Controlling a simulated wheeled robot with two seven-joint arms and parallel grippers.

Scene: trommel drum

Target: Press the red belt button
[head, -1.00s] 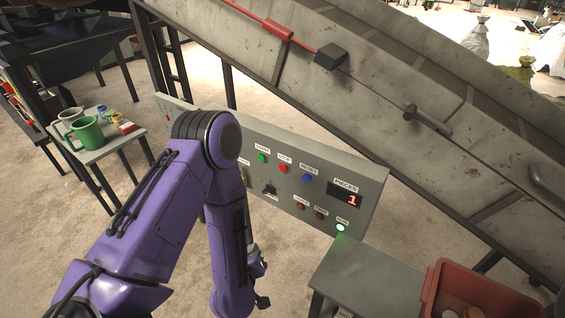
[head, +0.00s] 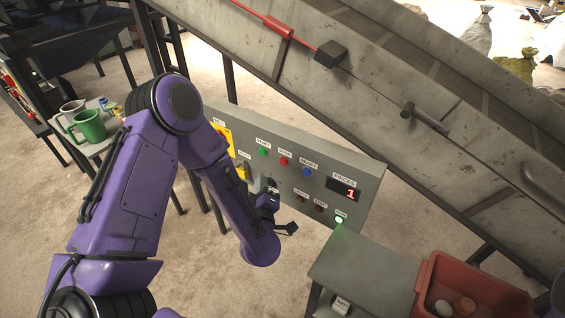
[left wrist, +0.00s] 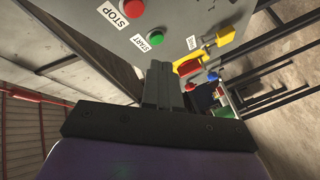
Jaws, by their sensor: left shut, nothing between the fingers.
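The grey control panel (head: 370,190) carries the red belt button (left wrist: 188,67), a red mushroom head on a yellow plate. In the head view only part of its yellow plate (head: 228,138) shows, behind my left arm. My left gripper (head: 257,186) is in front of the panel, below and right of that plate, mostly hidden by my arm. In the left wrist view its fingers (left wrist: 163,75) are together and empty, pointing at the panel, with the red button just to their right. I cannot tell any contact. My right gripper is not in view.
Green start (head: 263,152), red stop (head: 284,160) and blue reset (head: 307,172) buttons are close by on the panel. A sloped conveyor (head: 330,95) rises behind it. A grey table (head: 365,280) and a red bin (head: 425,290) stand at right. Mugs stand on a side table at left.

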